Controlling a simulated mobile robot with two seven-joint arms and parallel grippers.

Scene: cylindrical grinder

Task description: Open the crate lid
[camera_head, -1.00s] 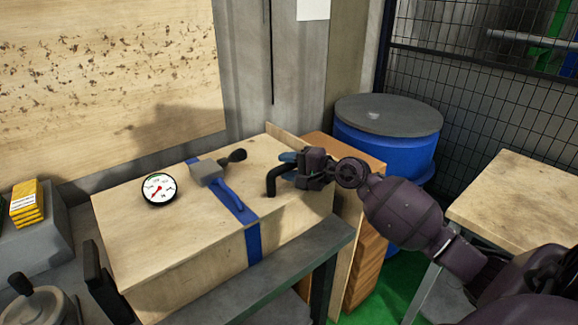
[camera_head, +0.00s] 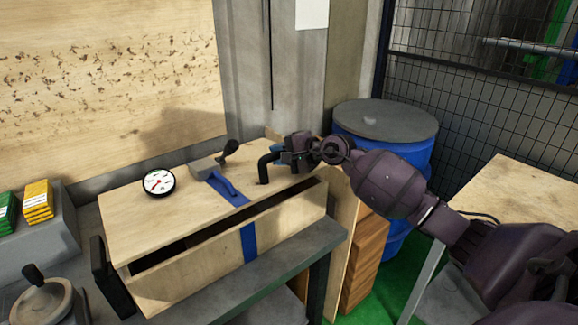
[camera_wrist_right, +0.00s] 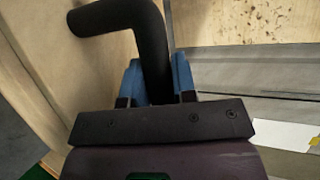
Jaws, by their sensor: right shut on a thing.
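The wooden crate (camera_head: 190,270) stands on a grey table. Its plywood lid (camera_head: 125,215) is tilted up at the front edge, with a dark gap between lid and front wall. A black bent handle (camera_head: 264,168) stands on the right part of the lid. My right gripper (camera_head: 278,156) is shut on this handle; in the right wrist view the handle (camera_wrist_right: 152,50) runs between the blue fingertips (camera_wrist_right: 155,82). A blue strap with a grey latch (camera_head: 212,168) and a round dial gauge (camera_head: 159,183) are on the lid. My left gripper is not in view.
A blue barrel (camera_head: 385,140) with a grey top stands behind my right arm. Yellow and green boxes (camera_head: 38,200) and a hand crank (camera_head: 40,295) are at the left. A wooden table (camera_head: 520,200) is at the right. A wall stands behind the crate.

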